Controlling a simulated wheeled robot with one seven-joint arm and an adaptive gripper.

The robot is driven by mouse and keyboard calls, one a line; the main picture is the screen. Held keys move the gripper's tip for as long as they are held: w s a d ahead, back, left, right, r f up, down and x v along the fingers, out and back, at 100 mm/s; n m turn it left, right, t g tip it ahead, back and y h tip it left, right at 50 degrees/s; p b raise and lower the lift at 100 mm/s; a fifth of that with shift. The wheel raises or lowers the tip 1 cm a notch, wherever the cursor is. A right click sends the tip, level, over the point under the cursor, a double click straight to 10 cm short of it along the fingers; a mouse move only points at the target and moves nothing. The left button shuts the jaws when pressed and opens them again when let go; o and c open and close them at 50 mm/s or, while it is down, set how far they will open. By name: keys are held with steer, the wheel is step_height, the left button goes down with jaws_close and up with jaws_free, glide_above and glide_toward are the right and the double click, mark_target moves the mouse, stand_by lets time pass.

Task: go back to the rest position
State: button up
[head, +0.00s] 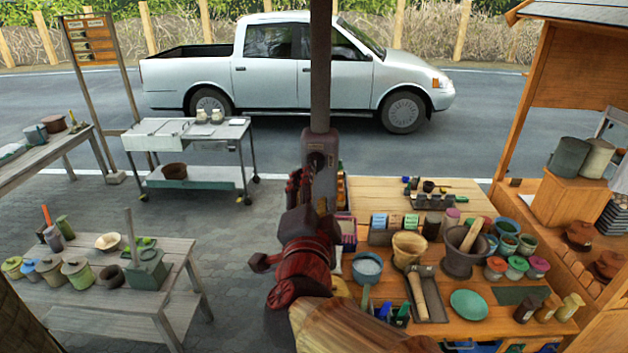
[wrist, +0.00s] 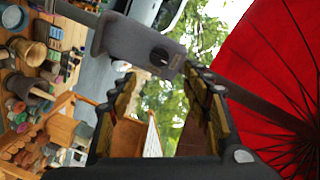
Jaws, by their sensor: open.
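My gripper (head: 306,184) is raised over the left edge of the wooden worktable (head: 455,192) in the head view, in front of a dark upright pole (head: 320,70). The wrist view shows my gripper (wrist: 160,75) with its two fingers spread wide and nothing between them. A dark mortar (head: 460,262) with a pestle (head: 471,235) leaning in it stands on the worktable.
The pole's grey block (wrist: 140,45) looks close to my fingertips in the wrist view; the exact gap is unclear. A red umbrella (wrist: 265,70) fills that view's right. Bowls, jars and tools crowd the worktable. A grey bench (head: 172,262) is left, with open paving between.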

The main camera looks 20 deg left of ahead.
steer(key=shift+s+d, duration=0.15)
steer(key=shift+s, duration=0.45)
steer(key=s+a+f+n+g+y, duration=0.6)
steer(key=s+a+f+n+g, duration=0.15)
steer(key=s+a+n, duration=0.2)
steer(key=s+d+f+n+g+b, duration=0.3)
steer(key=s+d+f+b, duration=0.1)
steer(key=f, duration=0.5)
steer(key=s+d+f+m+h+b, duration=0.1)
steer(key=d+f+h+b, duration=0.2)
steer(key=d+f+b, duration=0.4)
steer(key=s+d+f+h+b, duration=0.2)
steer(key=d+f+b, duration=0.6)
steer(key=d, duration=1.1)
steer(key=s+d+f+m+h+b, duration=0.1)
steer(key=d+f+h+b, duration=0.3)
steer(key=d+f+b, duration=0.4)
steer(key=s+d+f, duration=0.1)
steer(key=d+f, duration=0.4)
steer(key=shift+d+f+m+h, duration=0.2)
steer(key=shift+m+h, duration=0.15)
steer(key=shift+h, duration=0.05)
